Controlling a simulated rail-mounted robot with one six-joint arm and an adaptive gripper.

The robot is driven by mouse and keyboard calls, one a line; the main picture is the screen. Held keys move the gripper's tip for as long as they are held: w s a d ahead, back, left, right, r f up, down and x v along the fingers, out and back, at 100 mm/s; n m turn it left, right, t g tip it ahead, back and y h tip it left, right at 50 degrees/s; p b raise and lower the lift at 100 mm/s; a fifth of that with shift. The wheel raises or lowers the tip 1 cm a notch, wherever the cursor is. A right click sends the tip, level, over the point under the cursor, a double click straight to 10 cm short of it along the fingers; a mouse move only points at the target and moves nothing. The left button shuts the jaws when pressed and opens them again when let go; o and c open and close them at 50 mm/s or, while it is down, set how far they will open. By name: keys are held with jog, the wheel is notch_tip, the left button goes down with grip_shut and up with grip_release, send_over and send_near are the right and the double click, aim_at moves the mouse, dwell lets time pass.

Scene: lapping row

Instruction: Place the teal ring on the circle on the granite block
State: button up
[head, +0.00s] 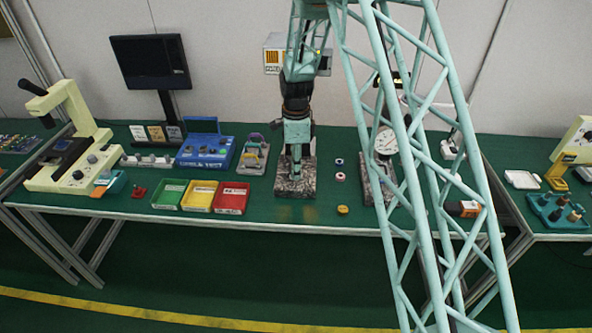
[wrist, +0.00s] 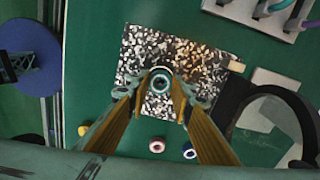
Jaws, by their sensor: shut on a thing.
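The granite block (wrist: 192,72) is speckled black and white. In the head view the granite block (head: 296,187) stands on the green bench, under my arm. My gripper (wrist: 160,90) is shut on the small teal ring (wrist: 161,81), which sits between the fingertips over the block's top. I cannot tell whether the ring touches the block or hangs just above it. The circle on the block is hidden or cannot be made out behind the ring and fingers. In the head view my gripper (head: 296,172) points straight down at the block, and the ring is too small to see.
A pink ring (head: 340,177), a dark blue ring (head: 339,162) and a yellow ring (head: 342,210) lie right of the block. A dial gauge (head: 386,140) stands beyond them. A red bin (head: 232,198) and a grey rack (head: 252,157) are to the left.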

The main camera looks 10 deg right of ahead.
jog(key=shift+f, duration=0.15)
jog(key=o, duration=0.8)
jog(key=shift+r+p, duration=0.95)
jog(key=shift+r, duration=5.2)
